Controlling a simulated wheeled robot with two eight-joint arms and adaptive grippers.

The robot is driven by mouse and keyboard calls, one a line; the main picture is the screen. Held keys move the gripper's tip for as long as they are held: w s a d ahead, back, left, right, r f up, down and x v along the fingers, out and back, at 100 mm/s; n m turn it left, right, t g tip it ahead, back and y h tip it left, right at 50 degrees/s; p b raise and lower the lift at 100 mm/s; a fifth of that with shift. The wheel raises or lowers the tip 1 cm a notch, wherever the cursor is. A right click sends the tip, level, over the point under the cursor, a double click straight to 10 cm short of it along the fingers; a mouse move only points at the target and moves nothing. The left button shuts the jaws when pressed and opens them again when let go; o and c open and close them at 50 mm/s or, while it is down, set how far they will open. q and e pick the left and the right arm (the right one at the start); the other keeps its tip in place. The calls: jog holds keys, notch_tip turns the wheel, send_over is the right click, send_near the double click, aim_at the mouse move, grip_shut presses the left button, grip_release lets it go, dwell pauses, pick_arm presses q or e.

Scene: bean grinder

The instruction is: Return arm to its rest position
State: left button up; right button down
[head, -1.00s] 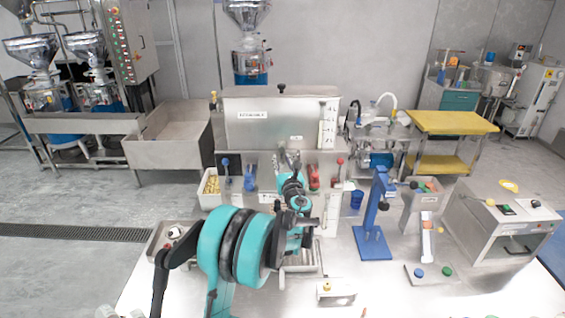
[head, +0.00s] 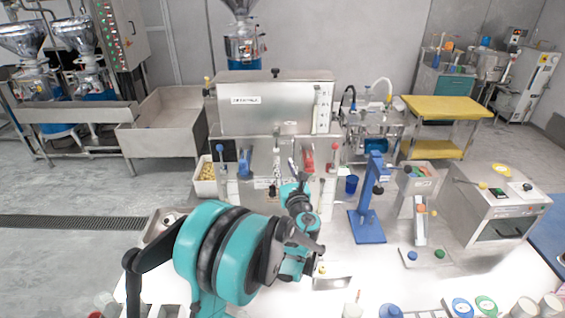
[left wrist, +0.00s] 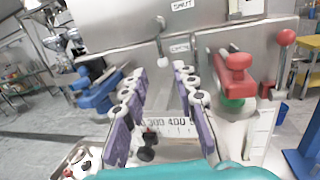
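My left arm is teal and black and comes in from the lower left of the head view. Its gripper (head: 289,172) is in front of the steel grinder machine (head: 275,105), pointing at its front. In the left wrist view the two purple-padded fingers of the gripper (left wrist: 161,76) stand apart, with nothing held between them. A blue handle (left wrist: 97,92) is left of the fingers and a red handle (left wrist: 236,72) is right of them, both apart from the fingers. A scale strip with numbers (left wrist: 172,124) shows between the fingers. My right gripper is not in view.
A blue stand (head: 368,200) and a steel box device (head: 495,205) are on the right of the white table. A bin of yellowish pieces (head: 205,180) is left of the machine. Several cups and lids, one blue-lidded (head: 460,307), line the front right edge.

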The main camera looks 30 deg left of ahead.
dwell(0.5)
pick_arm(q)
jog(key=s+d+f+n+g+h+b, duration=0.2)
jog(key=s+d+f+n+h+b, duration=0.2)
jog(key=s+n, duration=0.5)
jog(key=s+d+f+n+g+h+b, duration=0.2)
jog(key=s+d+f+n+h+b, duration=0.2)
jog(key=s+d+f+n, duration=0.5)
jog(key=s+d+f+n+g+h+b, duration=0.2)
jog(key=s+d+f+n+h+b, duration=0.2)
jog(key=s+d+f+n, duration=0.3)
jog(key=s+f+n+b, duration=0.1)
jog(key=s+f+n, duration=0.1)
jog(key=s, duration=0.2)
jog(key=shift+s+d+f+n+h+b, duration=0.15)
jog(key=shift+f+n+h+b, duration=0.15)
jog(key=shift+b, duration=0.05)
